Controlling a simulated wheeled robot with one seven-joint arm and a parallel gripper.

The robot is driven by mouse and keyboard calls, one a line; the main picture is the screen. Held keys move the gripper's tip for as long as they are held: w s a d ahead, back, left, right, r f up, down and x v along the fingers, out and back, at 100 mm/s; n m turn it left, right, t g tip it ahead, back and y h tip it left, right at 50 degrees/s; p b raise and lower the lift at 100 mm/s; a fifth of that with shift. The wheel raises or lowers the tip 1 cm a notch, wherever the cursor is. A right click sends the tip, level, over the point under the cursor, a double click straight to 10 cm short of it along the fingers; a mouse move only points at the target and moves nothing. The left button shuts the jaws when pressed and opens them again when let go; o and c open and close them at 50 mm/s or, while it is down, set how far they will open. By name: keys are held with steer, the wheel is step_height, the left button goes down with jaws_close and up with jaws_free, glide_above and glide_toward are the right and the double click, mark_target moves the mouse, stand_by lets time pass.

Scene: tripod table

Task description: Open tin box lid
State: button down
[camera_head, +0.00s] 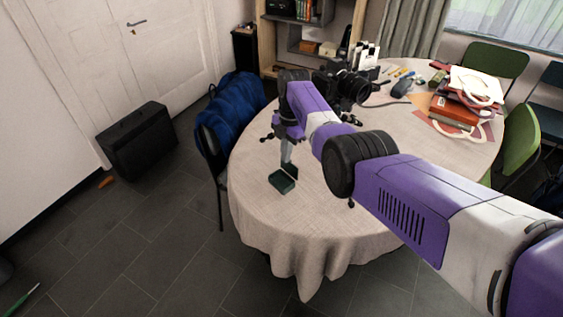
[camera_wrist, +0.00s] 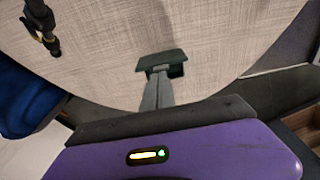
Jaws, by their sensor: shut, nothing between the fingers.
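The small dark green tin box (camera_head: 282,182) stands on the cloth-covered round table (camera_head: 253,207), near its front left edge. In the wrist view a flat green panel of the box (camera_wrist: 160,58) shows just beyond my fingertips, with a darker part of it to the right of the fingers. The lid looks tilted up from the box, but how far is unclear. My gripper (camera_head: 286,163) points down at the back of the box. Its fingers are together and empty in the wrist view (camera_wrist: 160,73), at or very near the panel; contact cannot be told.
A camera on a tripod (camera_head: 350,86) stands on the table behind my arm. Books and papers (camera_head: 458,106) lie at the right. A chair with a blue jacket (camera_head: 235,108) stands close to the table's left edge. The cloth around the box is clear.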

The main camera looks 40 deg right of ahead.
steer(key=shift+d+b, duration=0.75)
steer(key=shift+d, duration=0.1)
steer(key=shift+r, duration=0.1)
steer(key=shift+d+r+p, duration=0.1)
steer(key=shift+r+p, duration=0.6)
steer(key=shift+r, duration=0.15)
steer(key=shift+w, duration=0.1)
